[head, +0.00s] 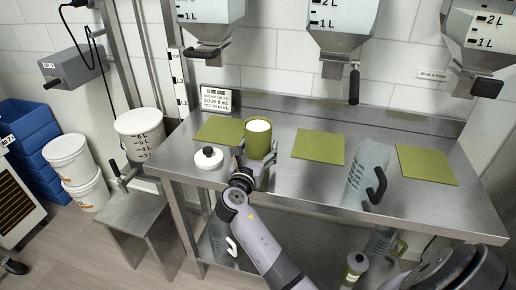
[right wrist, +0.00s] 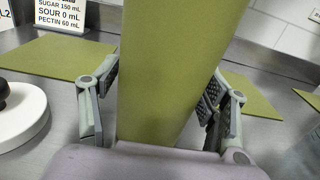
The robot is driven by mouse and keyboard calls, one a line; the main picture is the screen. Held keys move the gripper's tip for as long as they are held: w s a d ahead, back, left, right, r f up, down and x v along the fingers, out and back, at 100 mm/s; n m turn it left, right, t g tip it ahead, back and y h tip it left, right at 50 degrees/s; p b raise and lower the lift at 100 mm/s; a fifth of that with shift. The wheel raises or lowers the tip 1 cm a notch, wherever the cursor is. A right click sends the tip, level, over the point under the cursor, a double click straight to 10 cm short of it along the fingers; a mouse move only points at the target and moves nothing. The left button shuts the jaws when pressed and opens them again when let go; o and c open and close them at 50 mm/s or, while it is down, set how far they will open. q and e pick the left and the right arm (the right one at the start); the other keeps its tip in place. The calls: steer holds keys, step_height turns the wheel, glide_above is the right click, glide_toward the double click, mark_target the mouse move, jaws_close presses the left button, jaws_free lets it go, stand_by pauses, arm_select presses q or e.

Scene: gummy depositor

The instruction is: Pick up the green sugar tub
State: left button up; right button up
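In the right wrist view the tub (right wrist: 160,75) fills the space between the two fingers (right wrist: 160,95). My left gripper is not in view.
A white lid with a black knob (head: 208,158) lies left of the tub. Green mats (head: 318,146) and a clear jug (head: 369,167) are on the table (head: 310,185). A recipe card (head: 217,100) stands behind. Hoppers (head: 342,20) hang above. White buckets (head: 139,133) stand at left.

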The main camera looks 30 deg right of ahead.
steer(key=shift+r, duration=0.1)
steer(key=c, duration=1.3)
steer(key=shift+o, duration=0.2)
step_height(320, 180, up, 20)
steer(key=p, duration=0.2)
